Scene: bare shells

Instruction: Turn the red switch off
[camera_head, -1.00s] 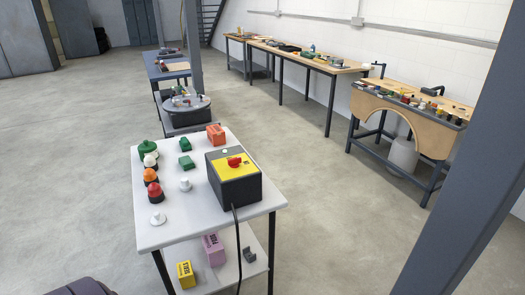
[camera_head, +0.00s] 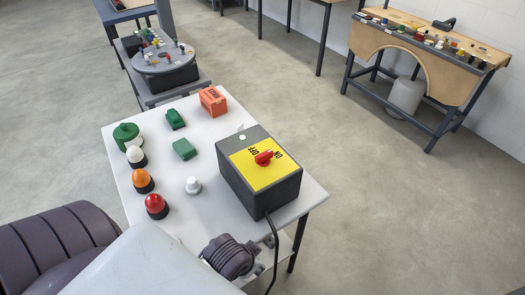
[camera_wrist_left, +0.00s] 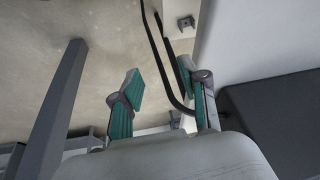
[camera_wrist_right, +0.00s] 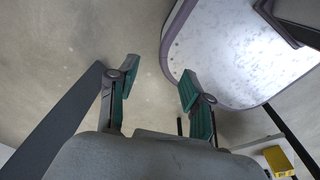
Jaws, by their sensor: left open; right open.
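The red switch (camera_head: 264,158) is a rotary knob on the yellow top plate (camera_head: 250,172) of a dark grey box (camera_head: 257,192). ON and OFF are printed beside the knob, and a small pale round light sits near the plate. The box stands on the right part of a white table (camera_head: 215,220). My left gripper (camera_wrist_left: 160,85) is open and empty, close to the black cable and the table edge in the left wrist view. My right gripper (camera_wrist_right: 158,85) is open and empty above the floor. Neither gripper's fingers show in the head view.
Green blocks, an orange block (camera_head: 213,100) and a white knob (camera_head: 193,185) stand nearby. A black cable (camera_head: 273,250) hangs from the box. Open floor lies right.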

